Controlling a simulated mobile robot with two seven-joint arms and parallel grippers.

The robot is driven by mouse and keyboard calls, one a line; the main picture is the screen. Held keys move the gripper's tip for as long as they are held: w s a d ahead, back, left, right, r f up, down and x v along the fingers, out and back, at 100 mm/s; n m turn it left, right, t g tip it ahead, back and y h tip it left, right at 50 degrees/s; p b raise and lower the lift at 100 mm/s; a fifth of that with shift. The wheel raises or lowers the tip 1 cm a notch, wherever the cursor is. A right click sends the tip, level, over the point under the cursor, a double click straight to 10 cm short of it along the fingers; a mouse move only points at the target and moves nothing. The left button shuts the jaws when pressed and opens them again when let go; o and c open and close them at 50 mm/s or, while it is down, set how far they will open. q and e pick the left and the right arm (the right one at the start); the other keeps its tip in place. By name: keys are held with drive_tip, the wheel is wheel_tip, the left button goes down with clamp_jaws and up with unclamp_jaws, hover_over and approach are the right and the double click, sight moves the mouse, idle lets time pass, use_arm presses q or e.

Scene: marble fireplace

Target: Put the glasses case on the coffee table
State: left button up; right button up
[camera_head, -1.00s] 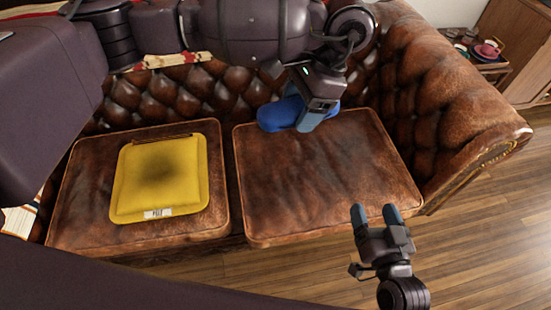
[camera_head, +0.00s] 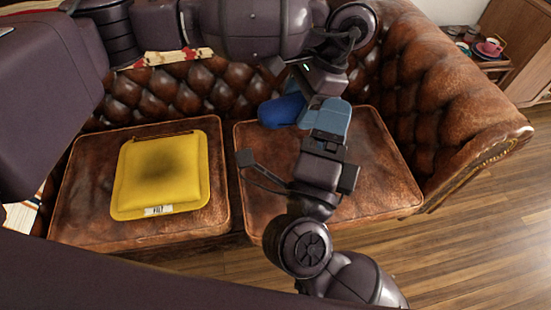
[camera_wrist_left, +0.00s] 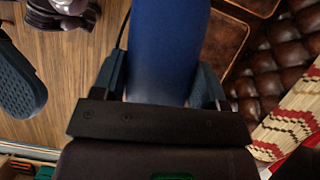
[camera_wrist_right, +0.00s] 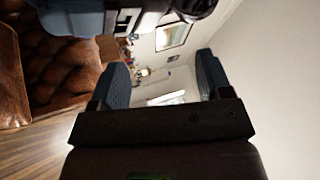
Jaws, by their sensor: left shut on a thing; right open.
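The glasses case is smooth and blue (camera_head: 281,111). In the head view it is above the right sofa cushion, partly hidden by my grippers. My left gripper (camera_head: 305,103) is shut on it. In the left wrist view the case (camera_wrist_left: 168,45) lies between the two fingers and runs out past the top edge. My right gripper (camera_head: 330,118) is close beside it, to the right; I cannot tell whether they touch. In the right wrist view the right gripper (camera_wrist_right: 163,75) is open, with nothing between its fingers. I cannot make out a coffee table in any view.
A brown leather sofa (camera_head: 442,95) has a yellow cushion (camera_head: 160,175) on its left seat. A small side stand with a pink cup (camera_head: 490,47) is at the upper right. Bare wooden floor (camera_head: 465,240) lies in front of the sofa on the right.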

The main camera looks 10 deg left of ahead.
sight(283, 120)
drive_tip(key=s+a+f+n+g+y, duration=0.3)
drive_tip(key=s+a+f+g+y, duration=0.15)
drive_tip(key=a, duration=0.25)
drive_tip(key=shift+g+y, duration=0.25)
drive_tip(key=shift+g, duration=0.2)
drive_tip(key=x, duration=1.1)
drive_tip(key=shift+w+a+r, duration=0.15)
drive_tip(key=shift+w+r, duration=0.15)
drive_tip(key=shift+r, duration=0.05)
drive_tip(key=c, duration=0.9)
use_arm(q)
drive_tip(key=o, duration=0.8)
use_arm(e)
drive_tip(key=shift+r, duration=0.1)
drive_tip(key=shift+c, duration=1.1)
use_arm(q)
drive_tip(key=shift+o, duration=1.4)
drive_tip(key=shift+r, duration=0.1)
